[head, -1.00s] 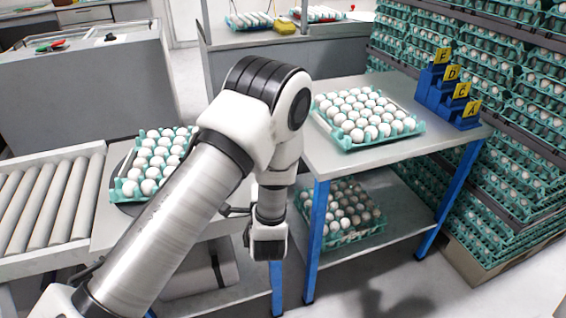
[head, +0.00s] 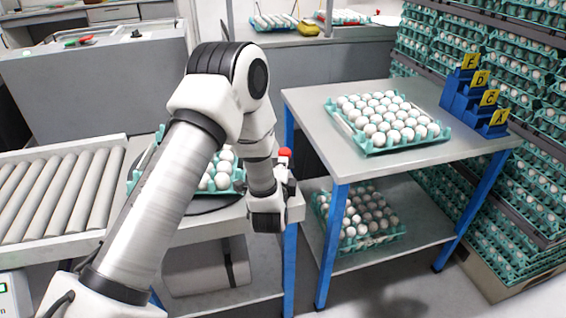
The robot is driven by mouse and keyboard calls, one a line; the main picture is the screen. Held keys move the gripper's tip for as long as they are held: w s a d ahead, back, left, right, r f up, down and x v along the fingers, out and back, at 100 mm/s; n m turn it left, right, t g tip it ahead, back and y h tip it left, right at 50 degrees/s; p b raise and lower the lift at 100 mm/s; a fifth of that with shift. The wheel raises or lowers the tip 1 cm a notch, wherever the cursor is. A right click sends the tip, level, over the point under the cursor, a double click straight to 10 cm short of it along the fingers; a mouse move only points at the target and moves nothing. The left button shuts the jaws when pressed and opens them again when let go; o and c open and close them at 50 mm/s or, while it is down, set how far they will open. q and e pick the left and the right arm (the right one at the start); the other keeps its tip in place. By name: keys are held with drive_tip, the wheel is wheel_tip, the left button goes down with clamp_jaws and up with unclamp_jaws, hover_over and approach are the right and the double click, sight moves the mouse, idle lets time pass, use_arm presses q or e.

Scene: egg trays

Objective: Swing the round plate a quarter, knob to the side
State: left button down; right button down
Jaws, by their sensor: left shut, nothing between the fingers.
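The round plate (head: 212,205) is dark and lies on the left bench under a teal egg tray (head: 238,187) with white eggs. My left arm hides much of the plate and tray. A small red round part (head: 285,153) shows just behind my left wrist; I cannot tell whether it is the plate's knob. My left gripper (head: 267,222) points down in front of the bench's right end, right of the plate. It is shut and empty, and looks apart from the plate. My right gripper is not in view.
A roller conveyor (head: 60,195) adjoins the bench at left. A table (head: 315,110) at right holds another egg tray (head: 375,148) and blue lettered steps (head: 470,100). A tray of eggs (head: 365,240) sits on its lower shelf. Stacked egg trays fill the right side.

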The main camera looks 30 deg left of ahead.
sight(284, 149)
use_arm(q)
drive_tip(key=shift+w+a, duration=0.3)
drive_tip(key=shift+w, duration=0.25)
drive_tip(key=shift+w, duration=0.1)
drive_tip(key=w+a+n+g+y, duration=0.1)
drive_tip(key=w, duration=0.1)
drive_tip(key=w+a+n+y, duration=0.1)
drive_tip(key=w+a+n+g+y+p, duration=0.1)
drive_tip(key=w+y, duration=0.1)
drive_tip(key=shift+w+a+g, duration=0.3)
drive_tip(key=shift+r, duration=0.15)
drive_tip(key=shift+r, duration=0.1)
